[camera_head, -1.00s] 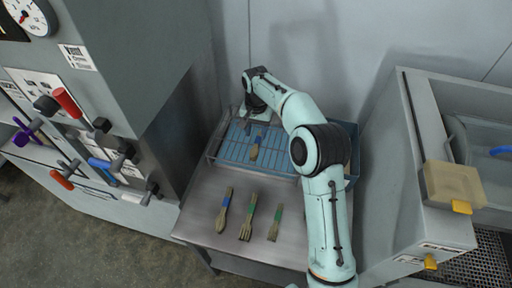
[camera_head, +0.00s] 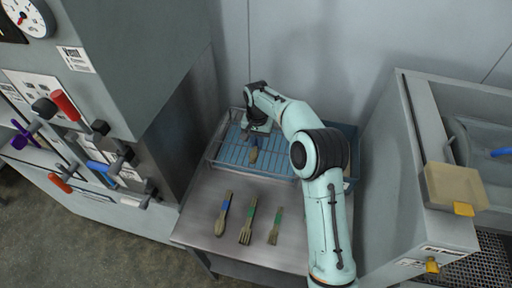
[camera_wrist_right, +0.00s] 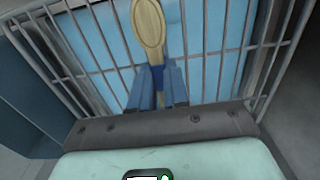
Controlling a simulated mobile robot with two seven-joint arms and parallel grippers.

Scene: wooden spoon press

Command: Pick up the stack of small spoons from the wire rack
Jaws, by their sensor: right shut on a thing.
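The stack of small wooden spoons (camera_head: 253,155) is at the wire rack (camera_head: 228,163), near its middle, over the blue surface. In the right wrist view, the pale oval bowl of the top spoon (camera_wrist_right: 149,26) points away from my gripper. My right gripper (camera_head: 255,138) reaches down into the rack from behind the spoons. In the right wrist view its blue fingers (camera_wrist_right: 158,82) are shut around the spoons' handle, which they partly hide. I cannot tell whether the stack touches the rack floor. My left gripper is not in view.
A spoon (camera_head: 224,214), a fork (camera_head: 248,220) and another utensil (camera_head: 275,226) lie on the metal table (camera_head: 205,200) in front of the rack. A machine with levers (camera_head: 100,140) stands at left, a grey cabinet (camera_head: 400,200) at right. The wall is close behind.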

